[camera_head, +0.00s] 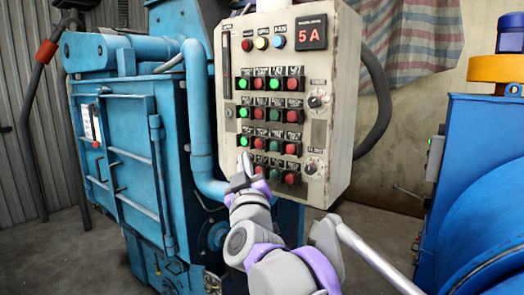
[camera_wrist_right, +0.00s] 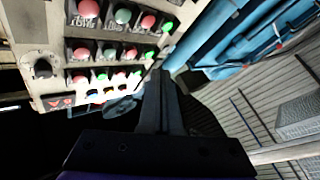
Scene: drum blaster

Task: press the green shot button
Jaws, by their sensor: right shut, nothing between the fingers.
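The cream control panel (camera_head: 329,152) carries rows of red and green buttons under small labels I cannot read. Bright green buttons, such as the one at the left of the third row (camera_head: 243,141), form a left column; I cannot tell which one is the shot button. My right gripper (camera_head: 241,172) is shut and empty, at the lower left of the panel, covering the left end of the bottom row. In the right wrist view the panel appears turned over, and the shut fingers (camera_wrist_right: 159,75) end near a green button (camera_wrist_right: 150,55); contact cannot be told. My left gripper is out of view.
A blue machine (camera_head: 130,165) with pipes stands left of the panel. Another blue machine (camera_head: 480,150) stands at the right. A thick dark hose (camera_head: 380,100) curves beside the panel. A red "5A" display (camera_head: 311,33) sits at the panel's top right.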

